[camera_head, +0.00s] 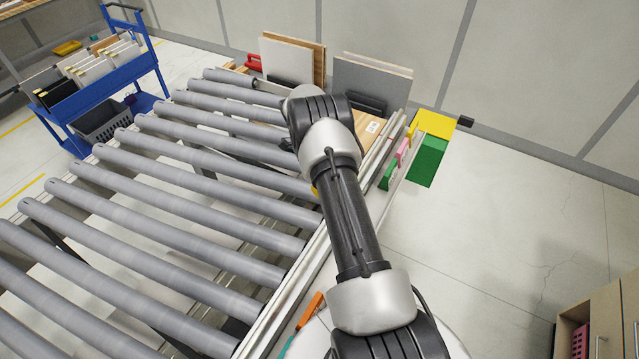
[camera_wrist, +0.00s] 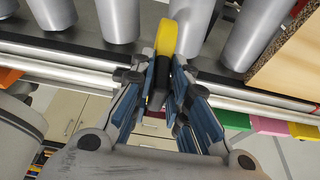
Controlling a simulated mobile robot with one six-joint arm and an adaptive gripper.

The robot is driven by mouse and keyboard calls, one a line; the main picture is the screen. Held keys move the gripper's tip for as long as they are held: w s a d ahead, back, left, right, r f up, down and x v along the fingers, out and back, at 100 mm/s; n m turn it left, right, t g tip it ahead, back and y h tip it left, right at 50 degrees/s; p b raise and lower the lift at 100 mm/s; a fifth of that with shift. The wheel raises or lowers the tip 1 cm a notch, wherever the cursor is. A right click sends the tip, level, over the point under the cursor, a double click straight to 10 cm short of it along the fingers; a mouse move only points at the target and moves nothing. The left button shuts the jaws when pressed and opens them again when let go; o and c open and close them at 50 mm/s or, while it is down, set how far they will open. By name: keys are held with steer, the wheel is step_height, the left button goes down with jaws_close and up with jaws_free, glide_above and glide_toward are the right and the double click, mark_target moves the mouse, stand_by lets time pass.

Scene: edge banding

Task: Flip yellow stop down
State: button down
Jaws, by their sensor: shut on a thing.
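The yellow stop (camera_wrist: 166,36) stands up at the roller conveyor's side rail in the wrist view, its rounded yellow end pointing toward the rollers and its lower part dark. My gripper (camera_wrist: 164,78) is shut on it, with blue-padded fingers on either side of the dark lower part. In the head view only a small yellow patch (camera_head: 314,190) shows at the left edge of my arm, and my arm covers most of the gripper and stop there.
Grey rollers (camera_head: 190,178) fill the left and middle. A wooden board (camera_wrist: 292,62) lies close at the right in the wrist view. Green (camera_head: 388,175), pink (camera_head: 403,150) and yellow (camera_head: 413,131) pieces line the rail. Upright panels (camera_head: 370,85) stand behind; a blue trolley (camera_head: 118,75) is far left.

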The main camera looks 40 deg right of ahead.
steer(key=shift+a+f+g+b, duration=0.1)
steer(key=shift+f+g+b, duration=0.25)
steer(key=shift+b, duration=0.25)
steer(key=c, duration=1.6)
jaws_free()
steer(key=shift+w+r, duration=0.1)
steer(key=v, duration=1.2)
steer(key=shift+a, duration=0.1)
